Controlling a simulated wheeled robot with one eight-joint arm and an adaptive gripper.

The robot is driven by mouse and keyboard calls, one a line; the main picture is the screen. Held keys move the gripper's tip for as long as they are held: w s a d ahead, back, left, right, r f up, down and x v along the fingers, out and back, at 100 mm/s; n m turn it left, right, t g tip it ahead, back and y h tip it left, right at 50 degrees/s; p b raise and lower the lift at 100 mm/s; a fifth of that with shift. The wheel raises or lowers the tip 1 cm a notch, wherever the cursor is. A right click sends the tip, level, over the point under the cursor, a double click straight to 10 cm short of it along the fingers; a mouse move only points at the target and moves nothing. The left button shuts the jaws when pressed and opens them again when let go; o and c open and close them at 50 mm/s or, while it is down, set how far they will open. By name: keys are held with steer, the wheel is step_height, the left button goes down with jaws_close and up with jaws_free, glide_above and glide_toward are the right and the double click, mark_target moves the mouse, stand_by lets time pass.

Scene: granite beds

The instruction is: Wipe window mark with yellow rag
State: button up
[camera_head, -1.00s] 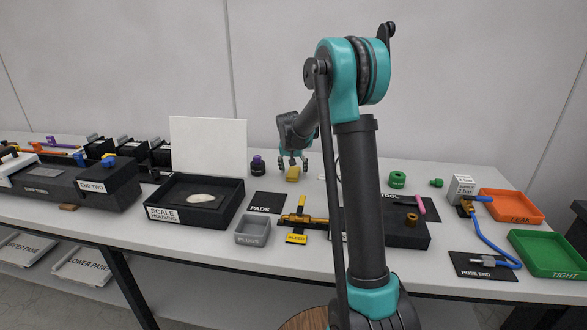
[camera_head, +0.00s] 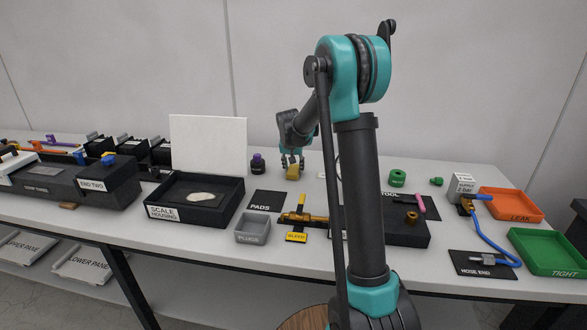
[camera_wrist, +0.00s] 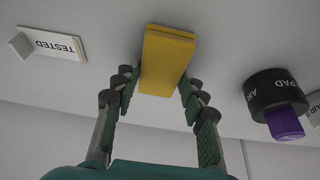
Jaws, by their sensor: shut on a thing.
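The yellow rag (camera_head: 292,172) is a small block at the back middle of the bench. It also shows in the wrist view (camera_wrist: 168,62) between the fingertips. My gripper (camera_head: 291,160) points down at it, and in the wrist view its two fingers (camera_wrist: 160,92) are shut on the rag's near end, one on each side. I cannot tell whether the rag is clear of the bench. A pale, irregular patch (camera_head: 201,197) lies on a dark plate inside the black tray labelled scale housing (camera_head: 178,213). No other window mark can be made out.
A purple-and-black pad piece (camera_head: 257,164) stands left of the rag; it is at right in the wrist view (camera_wrist: 278,95). A white upright panel (camera_head: 208,146) stands behind the scale housing. The grey plugs bin (camera_head: 252,231) and yellow valve (camera_head: 303,217) are in front.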

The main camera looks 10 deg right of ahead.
mark_target(293, 169)
steer(key=shift+r, duration=3.9)
